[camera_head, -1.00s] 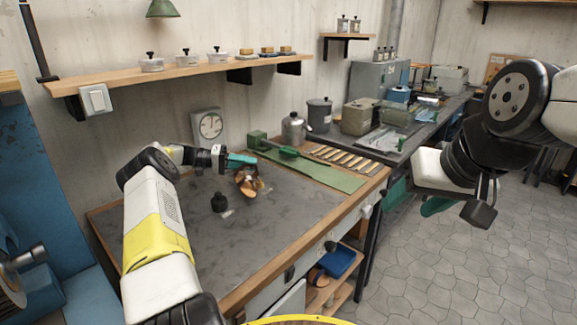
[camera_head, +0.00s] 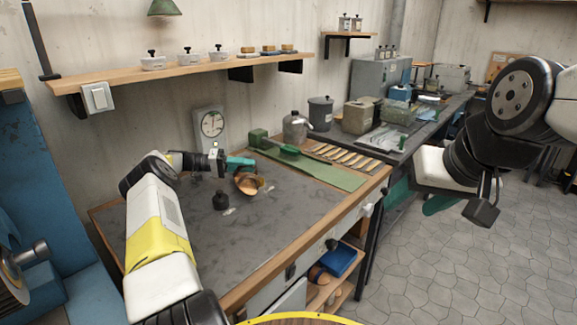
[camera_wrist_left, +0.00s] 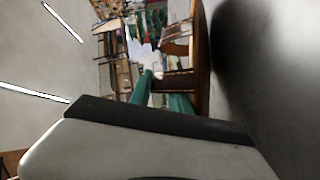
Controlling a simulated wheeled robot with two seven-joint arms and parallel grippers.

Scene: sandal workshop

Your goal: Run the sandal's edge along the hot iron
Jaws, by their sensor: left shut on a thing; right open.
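My left gripper (camera_head: 240,162), with teal fingers, is shut on the brown sandal (camera_head: 247,184) and holds it over the back of the grey workbench (camera_head: 260,230). In the left wrist view the teal fingers (camera_wrist_left: 163,92) close around part of the brown sandal (camera_wrist_left: 198,62).
The front of the bench is clear.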

